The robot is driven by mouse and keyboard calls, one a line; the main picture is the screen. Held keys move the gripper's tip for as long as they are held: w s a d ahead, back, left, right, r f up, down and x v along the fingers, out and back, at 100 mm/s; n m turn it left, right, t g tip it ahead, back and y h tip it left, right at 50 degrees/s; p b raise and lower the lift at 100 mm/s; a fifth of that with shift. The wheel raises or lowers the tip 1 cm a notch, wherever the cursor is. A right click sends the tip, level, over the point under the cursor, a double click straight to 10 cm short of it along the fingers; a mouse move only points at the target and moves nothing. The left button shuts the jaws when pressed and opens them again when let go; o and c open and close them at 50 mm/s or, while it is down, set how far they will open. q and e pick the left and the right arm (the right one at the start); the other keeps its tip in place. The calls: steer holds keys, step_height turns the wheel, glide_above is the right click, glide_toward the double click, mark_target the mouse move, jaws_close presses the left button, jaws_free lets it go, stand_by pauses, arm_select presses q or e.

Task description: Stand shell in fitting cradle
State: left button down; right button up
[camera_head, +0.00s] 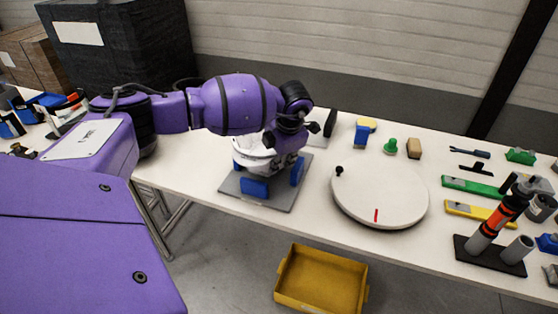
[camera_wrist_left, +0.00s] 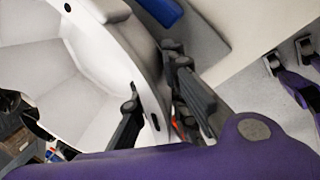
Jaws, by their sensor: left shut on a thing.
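The white helmet shell (camera_head: 246,158) is at the grey cradle plate (camera_head: 228,187), among its blue blocks (camera_head: 254,188). My left gripper (camera_head: 287,146) reaches it from above and is shut on its rim. In the left wrist view, the gripper's dark fingers (camera_wrist_left: 158,108) lie on either side of the shell wall (camera_wrist_left: 142,50), with the hollow inside showing at left. A blue block (camera_wrist_left: 164,10) shows beyond the rim. My wrist hides part of the shell; I cannot tell whether it rests fully on the plate.
A round white turntable (camera_head: 385,200) with a black knob and red mark stands just right of the cradle. Tools and a dark stand (camera_head: 485,255) fill the table's right side. A yellow bin (camera_head: 318,283) is below the front edge. Dark boxes (camera_head: 115,50) stand behind at left.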

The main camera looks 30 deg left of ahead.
arm_select(q)
steer(key=shift+f, duration=0.95)
arm_select(e)
steer(key=shift+s+a+f, duration=0.25)
steer(key=shift+s+f, duration=0.05)
steer(key=shift+f, duration=0.1)
arm_select(q)
steer(key=c, duration=1.7)
jaws_free()
steer(key=shift+o, duration=0.2)
arm_select(e)
steer(key=shift+d, duration=0.2)
arm_select(q)
steer(key=shift+r, duration=0.1)
steer(key=v, duration=1.2)
